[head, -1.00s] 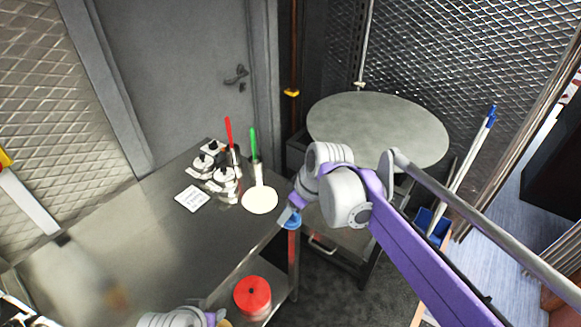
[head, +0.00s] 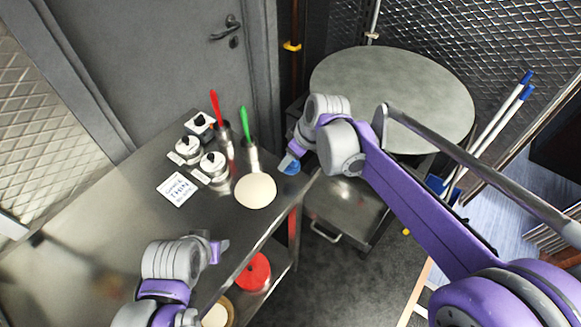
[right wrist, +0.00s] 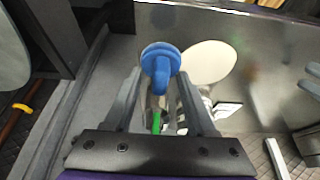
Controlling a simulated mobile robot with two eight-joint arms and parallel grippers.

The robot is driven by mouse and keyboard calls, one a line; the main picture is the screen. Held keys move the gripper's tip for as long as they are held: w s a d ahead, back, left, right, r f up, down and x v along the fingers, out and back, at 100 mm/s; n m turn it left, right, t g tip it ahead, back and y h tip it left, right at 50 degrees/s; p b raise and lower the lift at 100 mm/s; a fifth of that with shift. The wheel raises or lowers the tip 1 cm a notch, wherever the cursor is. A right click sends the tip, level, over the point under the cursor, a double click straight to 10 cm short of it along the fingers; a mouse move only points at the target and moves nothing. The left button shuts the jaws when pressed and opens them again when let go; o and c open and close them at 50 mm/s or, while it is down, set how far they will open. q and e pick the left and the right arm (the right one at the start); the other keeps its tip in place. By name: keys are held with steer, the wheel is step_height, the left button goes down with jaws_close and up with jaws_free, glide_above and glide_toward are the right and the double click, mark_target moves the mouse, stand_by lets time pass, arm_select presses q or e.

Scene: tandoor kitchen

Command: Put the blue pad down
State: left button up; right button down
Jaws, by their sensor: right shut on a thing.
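The blue pad (head: 290,166), a small disc with a knob handle, is held at the tip of my right gripper (head: 294,157) near the table's right edge. In the right wrist view the pad (right wrist: 161,50) has its handle between the two fingers (right wrist: 160,85), which are shut on it. Whether the pad touches the table is not clear. A pale round dough sheet (head: 255,191) lies just left of it on the steel table (head: 110,235). My left gripper (head: 221,248) is over the table's front part with nothing visible in it; its finger gap is not clear.
Holders with a red-handled tool (head: 215,106) and a green-handled tool (head: 245,122) stand behind the dough. Lidded jars (head: 213,164) and a white card (head: 177,189) are to the left. A large round grey top (head: 395,95) stands at the back right. Bare steel lies left.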

mark_target(290, 168)
steer(key=shift+w+f, duration=0.1)
steer(key=shift+f, duration=2.35)
steer(key=shift+f, duration=0.15)
steer(key=shift+c, duration=1.1)
jaws_free()
steer(key=shift+r, duration=0.25)
steer(key=v, duration=1.2)
steer(key=s+d+f+m+t+h, duration=0.1)
steer(key=s+d+f+m+h, duration=0.1)
steer(key=s+d+f+m, duration=0.3)
steer(key=s+d+f+m+t+h, duration=0.1)
steer(key=s+d+f+m, duration=0.4)
steer(key=s+d, duration=0.4)
steer(key=s, duration=0.4)
steer(key=shift+s+m+t+h, duration=0.35)
steer(key=shift+m+t+h, duration=0.05)
steer(key=shift+f, duration=0.15)
